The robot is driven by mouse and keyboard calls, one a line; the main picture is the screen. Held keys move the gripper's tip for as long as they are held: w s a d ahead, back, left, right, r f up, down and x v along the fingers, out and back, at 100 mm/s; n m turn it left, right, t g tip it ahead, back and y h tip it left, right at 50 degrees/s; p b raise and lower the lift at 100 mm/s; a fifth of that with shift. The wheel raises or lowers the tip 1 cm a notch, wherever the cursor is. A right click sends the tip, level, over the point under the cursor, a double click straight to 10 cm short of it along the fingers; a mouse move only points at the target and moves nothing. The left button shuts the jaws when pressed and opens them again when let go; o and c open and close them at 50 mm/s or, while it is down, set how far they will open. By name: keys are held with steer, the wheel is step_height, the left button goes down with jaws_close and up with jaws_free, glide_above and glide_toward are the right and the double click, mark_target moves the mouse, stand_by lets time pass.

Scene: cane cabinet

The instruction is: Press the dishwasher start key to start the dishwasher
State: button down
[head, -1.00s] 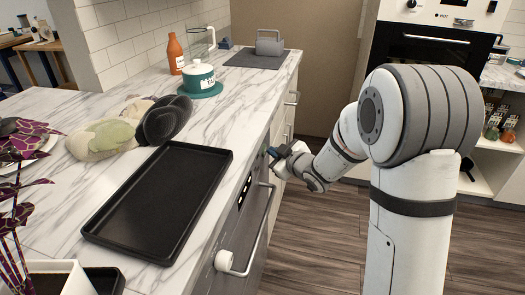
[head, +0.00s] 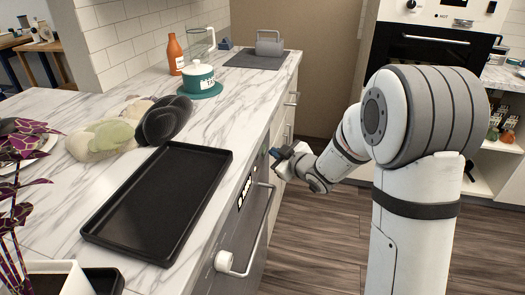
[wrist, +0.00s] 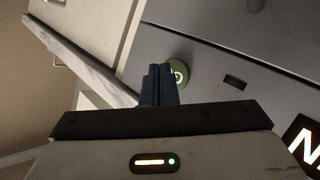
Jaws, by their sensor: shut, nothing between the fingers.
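The dishwasher (head: 240,240) is a grey front under the counter, with a long bar handle. In the wrist view its start key (wrist: 181,75) is a round green button with a pale mark. My gripper (head: 275,152) is at the upper far end of the dishwasher front in the head view. In the wrist view its dark fingers (wrist: 160,70) are shut and empty, with tips covering the key's left part. In the head view the tips look slightly apart from the front. A black display (wrist: 305,145) with bright lit letters sits right of the key.
The floor (head: 320,240) beside the dishwasher is clear.

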steer(key=shift+d, duration=0.2)
steer(key=shift+d, duration=0.1)
steer(key=shift+s+d+p, duration=0.15)
steer(key=shift+s+d, duration=0.05)
steer(key=shift+d, duration=0.6)
steer(key=shift+s+d+p, duration=0.1)
steer(key=shift+s+d, duration=0.05)
steer(key=shift+d, duration=0.6)
steer(key=shift+s+d+p, duration=0.15)
steer(key=shift+s+d, duration=0.05)
steer(key=shift+d, duration=0.6)
